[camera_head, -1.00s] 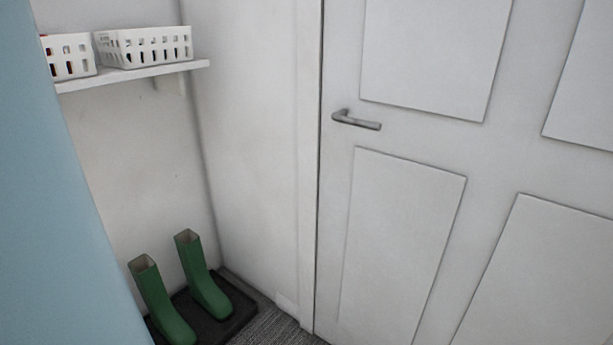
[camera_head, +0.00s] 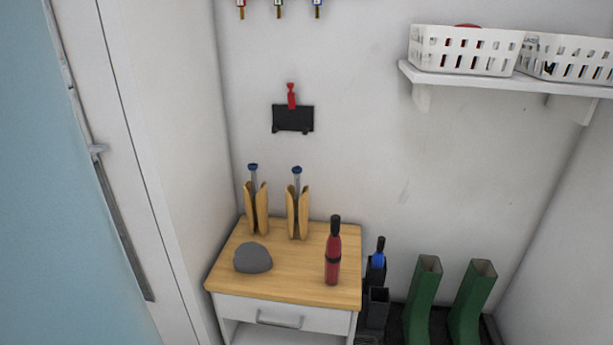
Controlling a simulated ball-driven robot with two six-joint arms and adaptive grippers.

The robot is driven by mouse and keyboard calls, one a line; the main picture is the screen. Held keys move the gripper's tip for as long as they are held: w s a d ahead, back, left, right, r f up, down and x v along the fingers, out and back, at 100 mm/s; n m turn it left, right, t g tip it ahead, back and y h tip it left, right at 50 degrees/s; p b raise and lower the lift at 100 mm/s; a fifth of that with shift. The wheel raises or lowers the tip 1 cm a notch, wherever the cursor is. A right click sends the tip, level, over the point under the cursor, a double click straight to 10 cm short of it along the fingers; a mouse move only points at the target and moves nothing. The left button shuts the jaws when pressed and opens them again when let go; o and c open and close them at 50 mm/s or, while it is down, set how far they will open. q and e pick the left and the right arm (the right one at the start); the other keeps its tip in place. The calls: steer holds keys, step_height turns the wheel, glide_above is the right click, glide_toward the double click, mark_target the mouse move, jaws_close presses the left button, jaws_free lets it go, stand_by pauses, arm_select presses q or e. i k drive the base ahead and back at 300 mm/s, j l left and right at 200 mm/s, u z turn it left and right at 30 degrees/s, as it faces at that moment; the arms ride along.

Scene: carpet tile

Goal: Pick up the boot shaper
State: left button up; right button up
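Two tan, split wooden shapes with blue-topped metal rods, which look like boot shapers, stand upright near the back of a wooden cabinet top (camera_head: 300,288). The left boot shaper (camera_head: 257,210) is close to the side wall, and the right boot shaper (camera_head: 298,212) stands beside it with a small gap between them. Neither of my grippers is in view.
On the cabinet top are a grey dome (camera_head: 253,258) and a red bottle-like item with a black top (camera_head: 333,255). A dark rack (camera_head: 377,307) stands between cabinet and boots. A white shelf (camera_head: 490,82) holds white baskets (camera_head: 465,50). A black holder (camera_head: 293,118) hangs on the wall.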

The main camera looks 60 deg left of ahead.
mark_target(255, 201)
steer(key=u, duration=2.2)
steer(key=i, duration=0.1)
steer(key=j, duration=0.05)
